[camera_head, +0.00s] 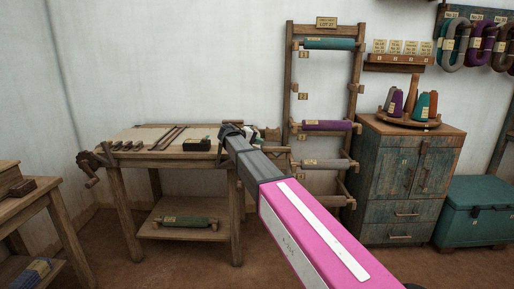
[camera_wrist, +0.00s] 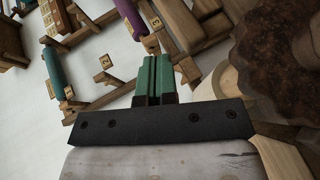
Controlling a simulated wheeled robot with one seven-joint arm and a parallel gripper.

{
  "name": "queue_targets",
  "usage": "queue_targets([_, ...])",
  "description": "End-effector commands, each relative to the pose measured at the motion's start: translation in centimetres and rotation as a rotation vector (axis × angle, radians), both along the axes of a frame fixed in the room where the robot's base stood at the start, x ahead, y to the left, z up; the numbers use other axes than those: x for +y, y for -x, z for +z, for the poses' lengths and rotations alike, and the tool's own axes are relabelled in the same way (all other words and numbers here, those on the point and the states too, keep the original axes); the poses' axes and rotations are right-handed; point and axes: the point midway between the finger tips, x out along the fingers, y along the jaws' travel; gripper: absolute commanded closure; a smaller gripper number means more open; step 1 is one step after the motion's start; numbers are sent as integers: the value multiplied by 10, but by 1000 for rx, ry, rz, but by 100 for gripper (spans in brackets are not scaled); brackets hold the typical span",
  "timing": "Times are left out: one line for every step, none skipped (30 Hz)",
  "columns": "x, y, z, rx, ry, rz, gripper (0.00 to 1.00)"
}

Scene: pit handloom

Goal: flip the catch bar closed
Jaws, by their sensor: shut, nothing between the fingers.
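My gripper (camera_wrist: 154,80) is shut with its green fingers together and empty in the wrist view. In the head view its dark end (camera_head: 232,130) is over the right end of the wooden workbench (camera_head: 207,163), mostly hidden by my arm. A rusty brown toothed part (camera_wrist: 270,45) and a pale round wooden piece (camera_wrist: 228,84) are to the right of the fingers in the wrist view, apart from them. A wooden bar (camera_wrist: 284,158) shows at the lower right. I cannot tell which piece is the catch bar; it may be hidden behind my arm.
A wooden rack (camera_head: 289,90) with coloured rolls stands against the wall behind my gripper. A cabinet (camera_head: 397,165) with thread cones and a teal chest (camera_head: 474,215) stand to the right. A black box (camera_head: 197,145) and flat tools lie on the bench.

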Motion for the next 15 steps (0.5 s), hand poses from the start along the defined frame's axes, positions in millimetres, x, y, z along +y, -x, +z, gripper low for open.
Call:
queue_targets([-3,0,12,-4,0,-2,100])
queue_targets([5,4,11,-2,1,1,100])
queue_targets([14,9,12,-2,2,2,100])
queue_targets([20,12,13,-2,2,2,100])
queue_targets([26,15,14,-2,2,2,100])
queue_targets([33,19,16,-2,2,2,100])
queue_targets([38,22,17,-2,3,1,100])
queue_targets([44,24,18,-3,3,2,100])
queue_targets([50,28,19,-3,3,2,100])
queue_targets([55,30,20,-2,3,1,100])
queue_targets([59,32,20,-2,3,1,100])
queue_targets([64,35,21,-2,3,1,100])
queue_targets([68,37,22,-2,3,1,100])
queue_targets([71,39,23,-2,3,1,100])
queue_targets([75,41,23,-2,3,1,100])
